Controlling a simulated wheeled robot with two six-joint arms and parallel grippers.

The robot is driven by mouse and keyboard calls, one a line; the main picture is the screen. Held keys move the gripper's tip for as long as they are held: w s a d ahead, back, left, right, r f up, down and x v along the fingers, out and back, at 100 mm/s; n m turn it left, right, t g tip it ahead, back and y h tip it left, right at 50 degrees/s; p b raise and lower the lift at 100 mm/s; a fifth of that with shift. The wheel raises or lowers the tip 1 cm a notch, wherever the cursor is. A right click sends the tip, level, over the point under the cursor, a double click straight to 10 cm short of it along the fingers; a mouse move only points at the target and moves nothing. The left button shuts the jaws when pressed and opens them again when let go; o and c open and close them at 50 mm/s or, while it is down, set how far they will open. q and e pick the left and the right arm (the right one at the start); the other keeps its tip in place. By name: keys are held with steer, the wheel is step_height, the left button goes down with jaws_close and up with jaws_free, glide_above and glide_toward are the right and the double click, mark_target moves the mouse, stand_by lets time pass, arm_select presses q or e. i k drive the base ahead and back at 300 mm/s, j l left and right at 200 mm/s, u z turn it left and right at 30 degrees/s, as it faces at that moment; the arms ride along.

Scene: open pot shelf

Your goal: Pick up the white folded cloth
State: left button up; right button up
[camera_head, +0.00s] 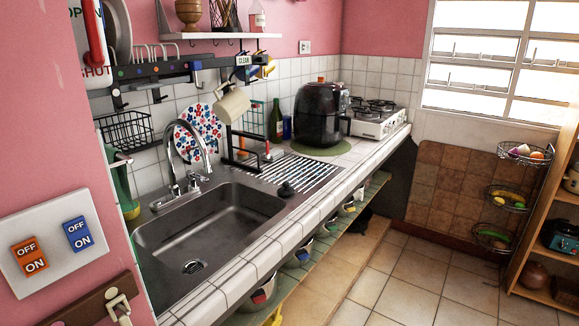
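I cannot make out a white folded cloth anywhere in the head view. An open green shelf (285,284) runs under the counter, with several pots or bowls on it, partly hidden by the counter edge. One pot (264,291) with a red patch is nearest. Much of the shelf's inside is hidden. Neither of my grippers is in view.
A steel sink (218,226) with a faucet (188,150) is set in the white tiled counter (291,238). A black air fryer (318,114) and a stove (376,121) stand farther back. Wire baskets (507,195) and a wooden shelf (545,215) are right. The tiled floor (406,281) is clear.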

mark_target(276, 153)
steer(key=i+l, duration=0.15)
steer(key=l, duration=0.2)
steer(key=i+l+u, duration=0.1)
steer(key=l, duration=0.25)
steer(key=i+l, duration=0.15)
steer(key=l, duration=0.2)
steer(key=i+l+u, duration=0.1)
steer(key=l, duration=0.25)
steer(key=i+l, duration=0.15)
steer(key=l, duration=0.2)
steer(key=i+l+u, duration=0.1)
steer(key=l, duration=0.25)
